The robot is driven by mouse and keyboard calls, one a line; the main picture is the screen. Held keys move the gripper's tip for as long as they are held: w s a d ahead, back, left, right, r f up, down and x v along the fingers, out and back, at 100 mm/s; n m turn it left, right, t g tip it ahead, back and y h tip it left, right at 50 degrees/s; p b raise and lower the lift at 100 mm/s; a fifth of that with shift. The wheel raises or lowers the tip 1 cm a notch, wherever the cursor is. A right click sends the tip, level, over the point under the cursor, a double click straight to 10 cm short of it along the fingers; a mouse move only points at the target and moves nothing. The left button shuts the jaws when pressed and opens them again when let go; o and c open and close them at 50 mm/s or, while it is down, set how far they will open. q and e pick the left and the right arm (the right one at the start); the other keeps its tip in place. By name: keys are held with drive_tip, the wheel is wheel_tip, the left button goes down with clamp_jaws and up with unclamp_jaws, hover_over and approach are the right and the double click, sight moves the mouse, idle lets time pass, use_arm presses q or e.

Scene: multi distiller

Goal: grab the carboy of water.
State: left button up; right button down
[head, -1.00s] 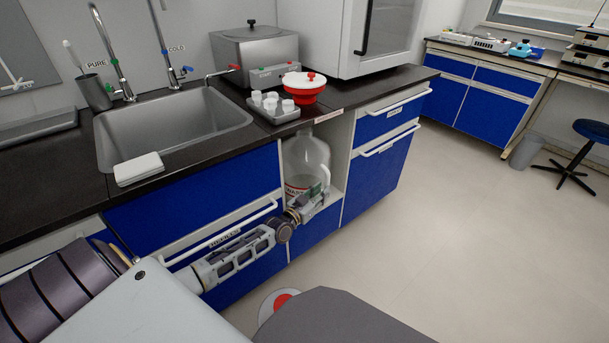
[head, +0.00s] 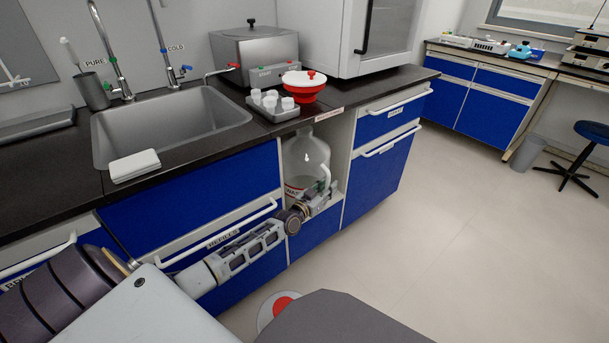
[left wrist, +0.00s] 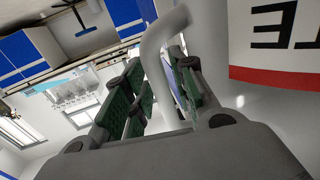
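The carboy (head: 303,155) is a large translucent jug with a handle and a red-and-white label. It stands upright in the open cubby under the counter. My left gripper (head: 326,188) is at the carboy's front right, low by its handle, and hides part of the label. In the left wrist view the carboy's handle (left wrist: 154,47) passes between the green-padded fingers of my left gripper (left wrist: 160,92). The fingers stand apart, with a gap beside the handle. The carboy's label (left wrist: 285,40) fills the upper right there. My right gripper is out of view.
Blue cabinet fronts (head: 377,178) flank the cubby, with a drawer handle (head: 222,232) close to my left forearm. Above it, the dark counter holds a sink (head: 170,130), a rack of white-capped bottles (head: 272,114) and a red bowl with a white lid (head: 304,90). Open floor lies to the right.

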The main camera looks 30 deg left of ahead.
use_arm(q)
clamp_jaws()
idle(0.3)
drive_tip(key=shift+w+r, duration=0.2)
drive_tip(key=shift+r, duration=0.35)
drive_tip(key=shift+a+f, duration=0.1)
